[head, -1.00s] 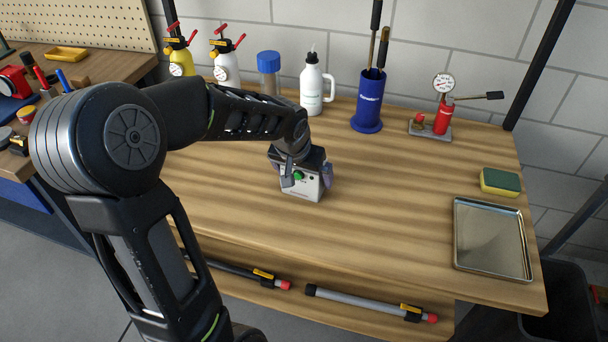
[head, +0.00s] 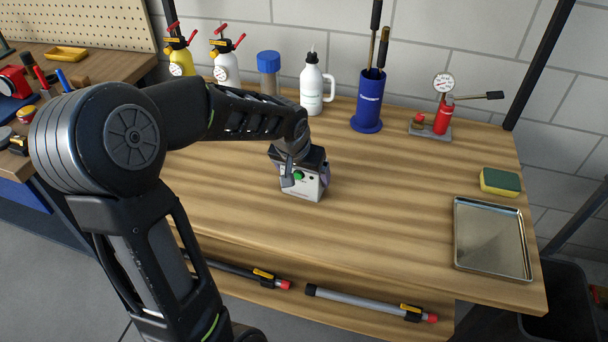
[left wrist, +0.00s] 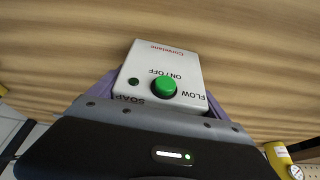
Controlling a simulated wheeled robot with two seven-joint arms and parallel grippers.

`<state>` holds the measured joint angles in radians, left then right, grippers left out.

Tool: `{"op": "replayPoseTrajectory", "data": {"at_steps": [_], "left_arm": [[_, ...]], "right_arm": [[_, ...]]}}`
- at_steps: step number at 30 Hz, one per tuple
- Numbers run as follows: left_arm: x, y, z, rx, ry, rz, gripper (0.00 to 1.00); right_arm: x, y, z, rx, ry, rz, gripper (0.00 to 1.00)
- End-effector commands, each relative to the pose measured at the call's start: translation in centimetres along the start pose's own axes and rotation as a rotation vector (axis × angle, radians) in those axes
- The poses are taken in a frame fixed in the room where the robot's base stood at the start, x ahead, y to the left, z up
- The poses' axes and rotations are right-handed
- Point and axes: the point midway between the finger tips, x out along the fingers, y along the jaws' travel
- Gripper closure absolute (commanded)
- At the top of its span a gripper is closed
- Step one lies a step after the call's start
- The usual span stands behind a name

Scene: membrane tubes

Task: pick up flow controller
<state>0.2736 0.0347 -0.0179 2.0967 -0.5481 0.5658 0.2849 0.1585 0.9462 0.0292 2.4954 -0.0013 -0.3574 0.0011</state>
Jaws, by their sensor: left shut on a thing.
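The flow controller (head: 303,187) is a small white box with a green button, on the wooden table near its middle. In the left wrist view the flow controller (left wrist: 172,68) shows its face, with "FLOW", "ON/OFF" and "SOAP" lettering and a green button. My left gripper (head: 305,175) is over the box from above, shut on it, with its purple finger pads at the box's two sides. The pads also show in the left wrist view, partly hidden behind the gripper body. I cannot tell whether the box touches the table. My right gripper is not in view.
A metal tray (head: 491,240) and a sponge (head: 500,181) are at the right. A blue holder (head: 368,103), a white jug (head: 313,88), a blue-capped jar (head: 269,72) and a gauge pump (head: 441,115) stand along the back. Two tubes lie below the front edge. The table's centre right is clear.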

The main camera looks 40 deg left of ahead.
Motion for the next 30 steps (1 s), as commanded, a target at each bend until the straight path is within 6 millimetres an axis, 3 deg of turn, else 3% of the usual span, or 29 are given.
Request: {"op": "replayPoseTrajectory", "data": {"at_steps": [3,14,30], "left_arm": [[0.0,0.0,0.0,0.0,0.0,0.0,0.7],[-0.8,0.0,-0.4,0.0,0.004,-0.001,0.7],[-8.8,0.0,-3.7,0.0,0.004,0.0,0.7]], "right_arm": [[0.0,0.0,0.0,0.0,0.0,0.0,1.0],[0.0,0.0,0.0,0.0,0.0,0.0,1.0],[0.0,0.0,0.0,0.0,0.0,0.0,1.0]]}}
